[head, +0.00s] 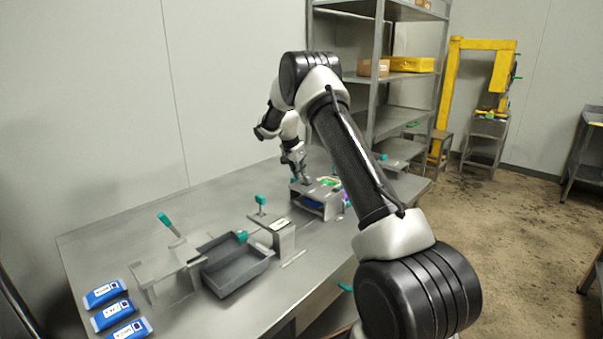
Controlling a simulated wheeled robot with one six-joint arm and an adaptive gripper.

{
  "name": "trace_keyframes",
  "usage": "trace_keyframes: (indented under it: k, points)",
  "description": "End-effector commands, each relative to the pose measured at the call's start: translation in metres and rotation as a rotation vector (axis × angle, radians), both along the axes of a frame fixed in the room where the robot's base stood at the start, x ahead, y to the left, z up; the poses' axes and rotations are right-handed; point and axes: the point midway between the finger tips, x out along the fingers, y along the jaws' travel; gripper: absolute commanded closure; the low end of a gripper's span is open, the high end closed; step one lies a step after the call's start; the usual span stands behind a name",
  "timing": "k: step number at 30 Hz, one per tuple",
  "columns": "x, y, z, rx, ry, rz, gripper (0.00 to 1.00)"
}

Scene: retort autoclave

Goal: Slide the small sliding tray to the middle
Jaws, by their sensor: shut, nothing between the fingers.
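A dark grey open tray (238,277) sits on the steel table at the front middle, between two metal fixtures. A teal knob (242,237) shows at its back right edge. I cannot tell for sure that this is the small sliding tray. My gripper (305,180) is shut and empty, pointing down at a grey metal housing (329,189) farther back on the table. It is over or touching the housing's top; I cannot tell which. Something blue shows inside the housing, and small coloured items lie at its right, partly hidden by my arm.
A fixture with a teal-handled lever (168,223) stands left of the tray. A bracket with a teal knob (261,203) stands right of it. Several blue packs (112,314) lie at the front left. Shelving (376,100) rises behind. The table's back left is clear.

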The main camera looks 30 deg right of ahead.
Motion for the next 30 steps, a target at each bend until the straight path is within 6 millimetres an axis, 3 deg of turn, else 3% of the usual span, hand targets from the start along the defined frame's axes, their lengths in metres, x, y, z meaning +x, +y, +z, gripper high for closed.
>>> trace_keyframes:
  k: [5, 8, 18, 21, 30]
  points:
    - [0.000, 0.001, 0.000, 0.000, 0.000, 0.000, 1.00]
    - [-0.004, 0.011, 0.000, 0.000, 0.002, 0.002, 1.00]
    - [-0.034, 0.095, 0.000, 0.000, 0.002, 0.003, 1.00]
    - [-0.040, 0.109, 0.000, 0.000, 0.002, 0.003, 1.00]
    - [-0.043, 0.117, 0.000, 0.000, 0.000, -0.001, 1.00]
